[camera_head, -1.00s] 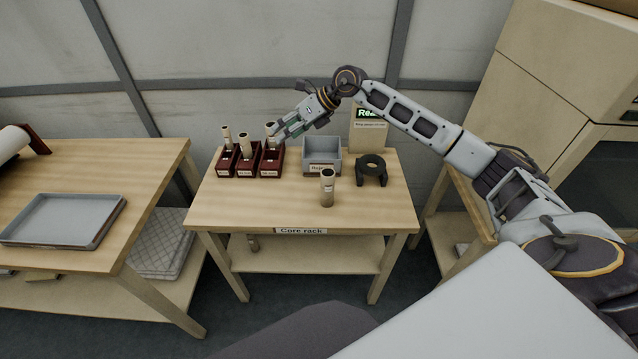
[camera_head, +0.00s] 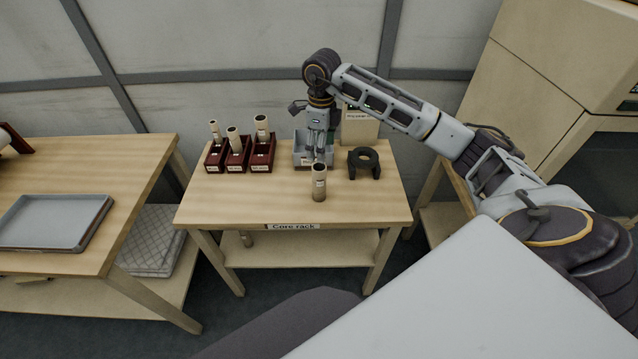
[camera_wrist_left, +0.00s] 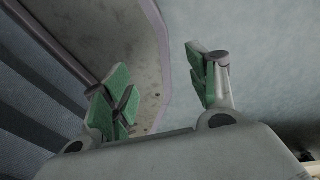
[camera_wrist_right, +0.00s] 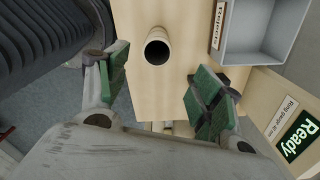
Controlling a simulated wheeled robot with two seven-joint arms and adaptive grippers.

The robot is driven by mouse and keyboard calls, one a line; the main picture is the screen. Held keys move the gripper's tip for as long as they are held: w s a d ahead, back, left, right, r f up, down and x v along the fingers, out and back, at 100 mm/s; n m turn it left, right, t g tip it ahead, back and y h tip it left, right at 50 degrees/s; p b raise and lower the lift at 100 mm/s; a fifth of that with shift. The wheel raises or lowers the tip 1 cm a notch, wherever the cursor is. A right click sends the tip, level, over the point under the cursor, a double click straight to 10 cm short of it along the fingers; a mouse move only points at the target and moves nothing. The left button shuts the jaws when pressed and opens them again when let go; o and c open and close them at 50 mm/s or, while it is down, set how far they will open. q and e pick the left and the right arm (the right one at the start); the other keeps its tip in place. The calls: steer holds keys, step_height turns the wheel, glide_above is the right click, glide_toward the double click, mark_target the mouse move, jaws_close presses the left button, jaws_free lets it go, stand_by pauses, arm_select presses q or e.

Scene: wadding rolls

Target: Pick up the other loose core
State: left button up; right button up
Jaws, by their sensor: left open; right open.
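A loose pale core (camera_head: 319,183) with a dark open top stands upright on the rack table, in front of the grey bin. It also shows in the right wrist view (camera_wrist_right: 157,50), ahead of the fingertips. My right gripper (camera_head: 318,152) points down in front of the grey bin, behind the core. Its jaws are open and empty in the right wrist view (camera_wrist_right: 160,90).
Three dark red boxes (camera_head: 236,155) at the table's left each hold a core. The grey bin (camera_head: 300,157) is partly hidden by my right gripper. A dark ring gauge (camera_head: 364,163) stands right of the core. The table front (camera_head: 250,205) is clear.

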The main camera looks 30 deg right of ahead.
mark_target(321, 166)
steer(key=shift+f, duration=0.25)
step_height(321, 166, down, 7)
steer(key=shift+r+p, duration=0.15)
steer(key=shift+p, duration=0.2)
steer(key=shift+f, duration=0.6)
arm_select(q)
steer(key=shift+s+r, duration=0.15)
steer(key=shift+r, duration=0.3)
arm_select(e)
steer(key=shift+f, duration=0.15)
steer(key=shift+s+a+f+p, duration=0.15)
steer(key=shift+f+p, duration=0.2)
steer(key=shift+f, duration=0.3)
arm_select(q)
steer(key=shift+r+p, duration=0.35)
steer(key=shift+r, duration=0.3)
arm_select(e)
steer(key=shift+a+f, duration=0.15)
steer(key=shift+f, duration=1.75)
